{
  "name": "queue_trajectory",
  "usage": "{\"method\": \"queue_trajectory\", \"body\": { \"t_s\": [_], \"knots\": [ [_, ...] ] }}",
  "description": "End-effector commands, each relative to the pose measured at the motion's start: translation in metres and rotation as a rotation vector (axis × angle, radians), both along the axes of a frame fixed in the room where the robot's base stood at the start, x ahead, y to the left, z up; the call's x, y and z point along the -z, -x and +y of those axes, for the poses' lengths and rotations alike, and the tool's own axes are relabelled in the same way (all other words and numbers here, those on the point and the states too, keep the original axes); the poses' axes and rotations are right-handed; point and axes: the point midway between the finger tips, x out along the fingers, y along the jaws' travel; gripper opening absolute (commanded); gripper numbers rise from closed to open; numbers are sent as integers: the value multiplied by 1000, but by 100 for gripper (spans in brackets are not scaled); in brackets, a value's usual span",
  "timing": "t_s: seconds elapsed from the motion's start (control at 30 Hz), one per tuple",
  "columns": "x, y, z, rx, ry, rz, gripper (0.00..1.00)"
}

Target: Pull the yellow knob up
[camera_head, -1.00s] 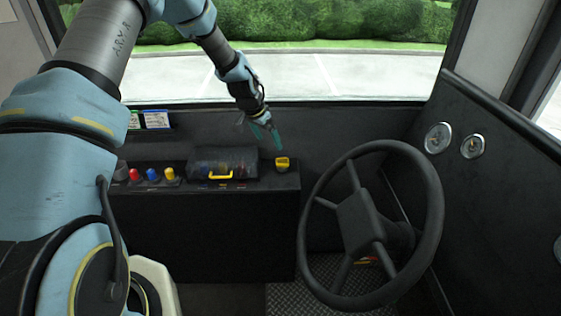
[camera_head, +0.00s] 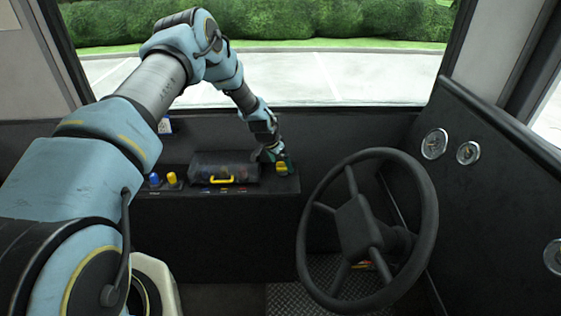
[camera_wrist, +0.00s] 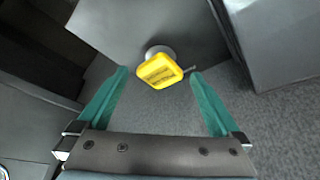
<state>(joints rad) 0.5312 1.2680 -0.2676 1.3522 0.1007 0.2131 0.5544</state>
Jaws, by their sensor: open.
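The square yellow knob (camera_head: 281,169) stands at the right end of the dark console, partly hidden behind my gripper in the head view. In the wrist view the yellow knob (camera_wrist: 160,70) shows its labelled top, on a round grey stem. My gripper (camera_wrist: 159,74) is open, with one teal finger to the left and the other to the right of the knob. The knob appears centred near the fingertips, with gaps on both sides. In the head view my gripper (camera_head: 279,159) is down at the knob. Whether it touches the knob cannot be told.
A dark clear-covered box with a yellow handle (camera_head: 222,180) sits left of the knob on the console. Further left are a blue knob (camera_head: 154,179) and another yellow knob (camera_head: 172,177). The steering wheel (camera_head: 428,215) stands to the right.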

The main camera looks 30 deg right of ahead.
Motion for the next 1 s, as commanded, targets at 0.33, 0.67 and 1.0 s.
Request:
{"method": "queue_trajectory", "body": {
  "t_s": [0.33,0.67,1.0],
  "knots": [
    [2,0,-1,0,0,0,96],
    [2,0,0,0,0,0,58],
    [2,0,0,0,0,0,20]
  ]
}}
